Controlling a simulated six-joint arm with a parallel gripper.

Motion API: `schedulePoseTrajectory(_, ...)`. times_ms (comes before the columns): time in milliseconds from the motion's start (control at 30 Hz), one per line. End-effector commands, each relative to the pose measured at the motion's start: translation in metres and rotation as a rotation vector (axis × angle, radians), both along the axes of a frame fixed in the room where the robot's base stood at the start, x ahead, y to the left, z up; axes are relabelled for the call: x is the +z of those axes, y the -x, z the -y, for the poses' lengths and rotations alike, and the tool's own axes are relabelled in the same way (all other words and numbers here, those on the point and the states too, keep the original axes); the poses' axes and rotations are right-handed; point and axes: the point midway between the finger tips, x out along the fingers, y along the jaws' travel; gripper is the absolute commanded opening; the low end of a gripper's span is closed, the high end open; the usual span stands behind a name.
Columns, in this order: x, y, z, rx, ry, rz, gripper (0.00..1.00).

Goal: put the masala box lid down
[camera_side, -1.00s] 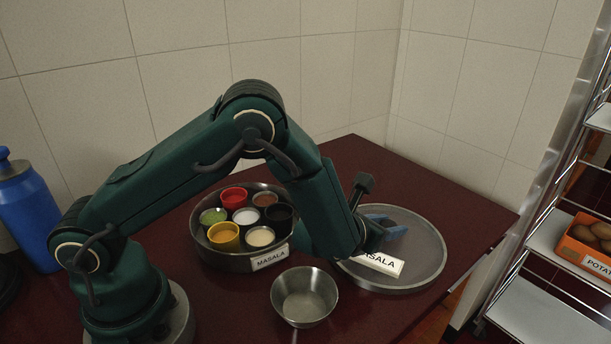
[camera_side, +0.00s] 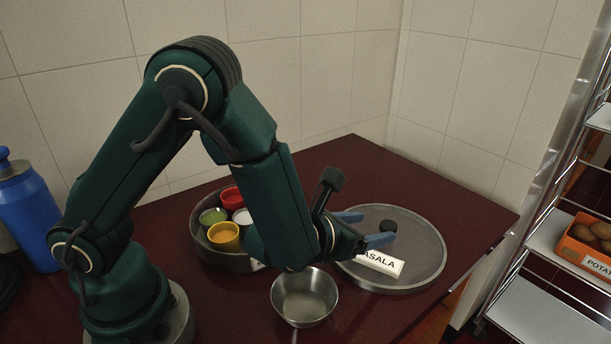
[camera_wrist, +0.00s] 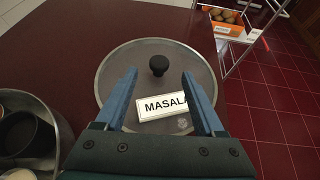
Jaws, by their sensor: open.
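The masala box lid (camera_side: 425,262) is a round, grey, see-through disc with a metal rim, a black knob (camera_side: 388,226) and a white "MASALA" label. It lies flat on the dark red counter, right of the masala box (camera_side: 225,262), and also shows in the wrist view (camera_wrist: 195,65). My gripper (camera_side: 372,228) is open and empty, with its blue fingers spread low over the lid's near left part. In the wrist view the knob (camera_wrist: 158,65) stands just beyond the two fingertips (camera_wrist: 158,73), clear of both. The box holds cups of coloured spices; my arm hides part of it.
A small steel bowl (camera_side: 304,297) stands in front, close below my gripper. A blue bottle (camera_side: 32,217) stands at the far left. A wire rack with an orange potato crate (camera_side: 584,250) is at the right, past the counter edge. The counter behind the lid is clear.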

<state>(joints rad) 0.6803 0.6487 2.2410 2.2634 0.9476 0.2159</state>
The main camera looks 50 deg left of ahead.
Motion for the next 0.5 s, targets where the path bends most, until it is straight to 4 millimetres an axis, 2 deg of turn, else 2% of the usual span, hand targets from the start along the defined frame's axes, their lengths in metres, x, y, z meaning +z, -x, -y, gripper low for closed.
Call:
schedulePoseTrajectory(100,0.010,0.018,0.003,-0.005,0.001,0.002,0.71)
schedulePoseTrajectory(200,0.015,0.029,0.003,-0.003,0.000,0.001,0.71)
schedulePoseTrajectory(367,0.020,0.037,0.000,0.015,0.008,0.004,0.71)
schedulePoseTrajectory(467,0.030,0.040,-0.019,0.121,0.061,0.019,0.71)
schedulePoseTrajectory(500,0.035,0.043,-0.033,0.200,0.102,0.030,0.71)
